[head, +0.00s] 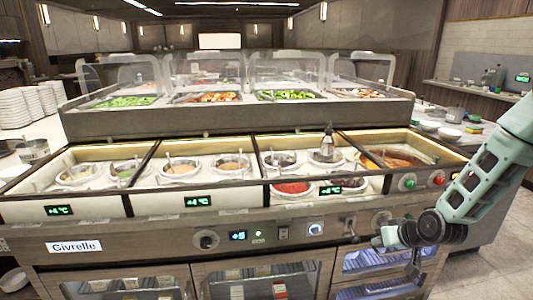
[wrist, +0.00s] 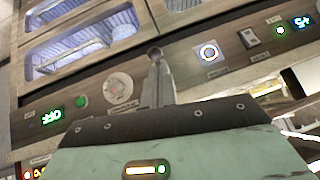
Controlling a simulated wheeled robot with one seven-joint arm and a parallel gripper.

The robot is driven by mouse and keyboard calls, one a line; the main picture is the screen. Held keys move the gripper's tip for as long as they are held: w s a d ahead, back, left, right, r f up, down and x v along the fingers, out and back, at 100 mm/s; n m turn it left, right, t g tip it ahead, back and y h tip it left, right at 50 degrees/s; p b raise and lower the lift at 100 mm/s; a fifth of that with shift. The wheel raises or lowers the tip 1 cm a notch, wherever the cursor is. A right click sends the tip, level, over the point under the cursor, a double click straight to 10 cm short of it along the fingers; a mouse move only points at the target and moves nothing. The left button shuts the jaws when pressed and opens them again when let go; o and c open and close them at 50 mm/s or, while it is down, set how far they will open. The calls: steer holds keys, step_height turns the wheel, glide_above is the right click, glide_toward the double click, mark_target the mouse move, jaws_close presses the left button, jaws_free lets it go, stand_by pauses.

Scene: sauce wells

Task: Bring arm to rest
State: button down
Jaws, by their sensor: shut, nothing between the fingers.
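My gripper (head: 356,239) is at the lower right of the head view, in front of the counter's front panel. Its grey fingers are together and hold nothing. In the wrist view the shut fingers (wrist: 156,72) stand up from my dark and pale green palm, against the panel between a lit round button and a dial. I cannot tell whether the fingertip touches the panel. My pale green arm (head: 487,175) comes in from the right edge and bends at a dark joint.
The sauce counter (head: 130,232) fills the middle, with several wells of bowls and a sauce bottle (head: 327,146). The front panel carries a blue-lit button (head: 315,229) and a dial (head: 380,219). Glass-door cabinets (head: 262,280) lie below. Open floor (head: 490,268) shows at right.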

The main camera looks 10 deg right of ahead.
steer(key=s+a+r+n+g+p, duration=0.1)
steer(key=s+a+r+n+g, duration=0.15)
steer(key=a+r, duration=0.3)
steer(key=s+a+r+n+g+p, duration=0.1)
steer(key=s+a+r, duration=0.25)
steer(key=a, duration=0.35)
steer(key=s+a+r+n+g+p, duration=0.1)
steer(key=s+a+r, duration=0.2)
steer(key=s+r, duration=0.2)
steer(key=s+a+r+n+g+h+p, duration=0.1)
steer(key=s+a+r, duration=0.3)
steer(key=s, duration=0.8)
steer(key=s+a+r+n+g+p, duration=0.2)
steer(key=s+a+r, duration=0.2)
steer(key=s, duration=0.5)
step_height(320, 180, up, 3)
steer(key=shift+a+f+h, duration=0.2)
steer(key=shift+a+h, duration=0.05)
steer(key=shift+h, duration=0.15)
steer(key=shift+w+g, duration=0.1)
steer(key=shift+g, duration=0.15)
